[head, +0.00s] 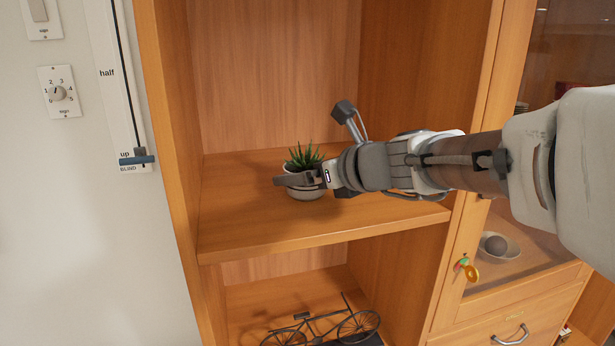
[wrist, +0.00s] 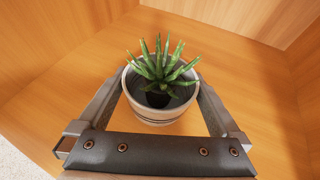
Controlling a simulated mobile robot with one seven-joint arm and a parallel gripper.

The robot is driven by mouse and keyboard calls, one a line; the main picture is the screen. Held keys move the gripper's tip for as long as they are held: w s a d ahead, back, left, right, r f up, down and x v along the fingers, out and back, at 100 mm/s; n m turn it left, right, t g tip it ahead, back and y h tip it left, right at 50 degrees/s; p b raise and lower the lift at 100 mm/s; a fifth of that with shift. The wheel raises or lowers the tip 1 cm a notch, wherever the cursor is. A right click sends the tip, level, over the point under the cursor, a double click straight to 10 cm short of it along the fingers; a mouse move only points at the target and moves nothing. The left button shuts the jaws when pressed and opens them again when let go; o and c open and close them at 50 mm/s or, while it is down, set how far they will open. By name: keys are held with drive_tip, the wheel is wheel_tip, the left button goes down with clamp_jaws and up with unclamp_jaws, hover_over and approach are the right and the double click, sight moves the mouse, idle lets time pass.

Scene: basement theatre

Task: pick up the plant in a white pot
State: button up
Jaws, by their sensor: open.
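The plant in a white pot (head: 304,190) stands upright on the wooden shelf, with spiky green leaves. It also shows in the wrist view (wrist: 157,107), near the middle. My gripper (head: 298,179) is at the pot, coming in from the right in the head view. In the wrist view its two fingers (wrist: 160,95) are spread, one on each side of the pot. I cannot tell whether either finger touches the pot. The gripper hides part of the pot in the head view.
The shelf (head: 235,220) has bare wood around the pot, with cabinet walls at the left, right and back. A model bicycle (head: 325,328) stands in the compartment below.

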drive_tip(key=c, duration=1.2)
